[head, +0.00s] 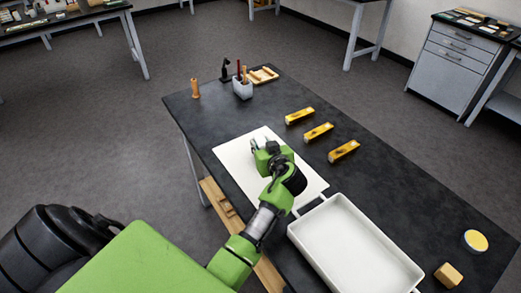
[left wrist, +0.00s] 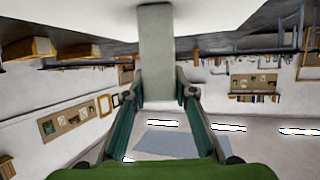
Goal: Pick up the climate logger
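A pale grey upright block, which I take for the climate logger (left wrist: 156,45), stands against the white mat in the left wrist view, where the picture is upside down. In the head view the white mat (head: 235,167) lies on the dark table, and my gripper and arm mostly hide the block. My left gripper (left wrist: 157,85) has one finger on each side of the block's end. The fingers are very close to its sides; whether they press on it is unclear. It also shows over the mat in the head view (head: 262,150). My right gripper is out of view.
A white tray (head: 294,232) lies just right of my left arm. Several yellow levels (head: 318,132) lie beyond the mat. A pen cup (head: 242,90), a wooden tray (head: 263,75) and an orange cylinder (head: 195,88) stand at the far end. A yellow-topped tin (head: 476,240) and wooden block (head: 448,275) are at right.

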